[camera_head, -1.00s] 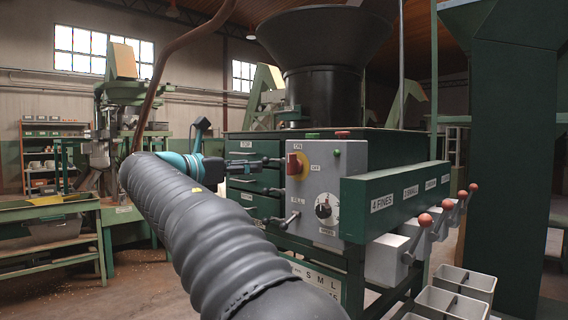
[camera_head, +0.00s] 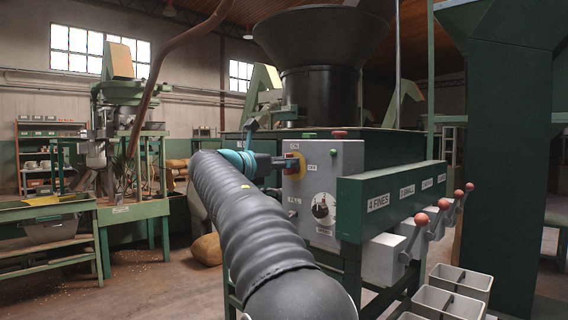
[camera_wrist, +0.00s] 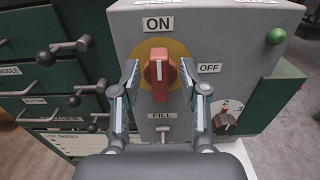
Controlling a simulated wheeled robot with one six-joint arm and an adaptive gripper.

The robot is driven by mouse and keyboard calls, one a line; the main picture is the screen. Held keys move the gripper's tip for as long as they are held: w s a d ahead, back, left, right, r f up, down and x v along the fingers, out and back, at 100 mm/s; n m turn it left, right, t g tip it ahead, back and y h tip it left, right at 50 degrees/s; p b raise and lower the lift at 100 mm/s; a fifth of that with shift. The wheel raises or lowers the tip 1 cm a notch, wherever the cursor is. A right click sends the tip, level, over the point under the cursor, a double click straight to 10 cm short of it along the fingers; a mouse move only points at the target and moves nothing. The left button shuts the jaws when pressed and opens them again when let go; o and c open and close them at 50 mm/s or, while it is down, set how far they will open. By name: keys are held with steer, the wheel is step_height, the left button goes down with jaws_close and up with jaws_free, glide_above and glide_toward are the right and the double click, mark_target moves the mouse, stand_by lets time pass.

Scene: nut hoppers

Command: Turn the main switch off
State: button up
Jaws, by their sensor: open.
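The main switch is a red knob (camera_wrist: 160,72) on a round yellow plate (camera_wrist: 146,48), set in a grey control panel (camera_wrist: 250,22). In the wrist view its handle stands upright, towards the ON label (camera_wrist: 158,24). The OFF label (camera_wrist: 209,68) is to its right. My gripper (camera_wrist: 160,74) is open, with one finger on each side of the knob; I cannot tell whether either touches it. In the head view, my gripper (camera_head: 283,162) is at the panel and hides part of the switch, whose yellow plate (camera_head: 301,164) shows.
A black dial (camera_head: 323,208) is lower on the panel. A green button (camera_wrist: 276,36) is at its upper right. Levers with dark knobs (camera_wrist: 46,57) stick out from green drawers on the left. Red-knobbed levers (camera_head: 421,219) line the hopper front on the right.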

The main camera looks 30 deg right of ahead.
steer(key=shift+d, duration=0.1)
jaws_close()
steer(key=shift+m, duration=0.3)
steer(key=m+b, duration=0.1)
steer(key=m, duration=0.4)
steer(key=f+m+b, duration=0.1)
steer(key=m+b, duration=0.1)
steer(key=m, duration=0.4)
steer(key=s+m+b, duration=0.1)
steer(key=m, duration=0.5)
steer(key=shift+s+d+f+b, duration=0.1)
steer(key=shift+d+f+b, duration=0.15)
steer(key=shift+b, duration=0.1)
steer(key=shift+m, duration=0.3)
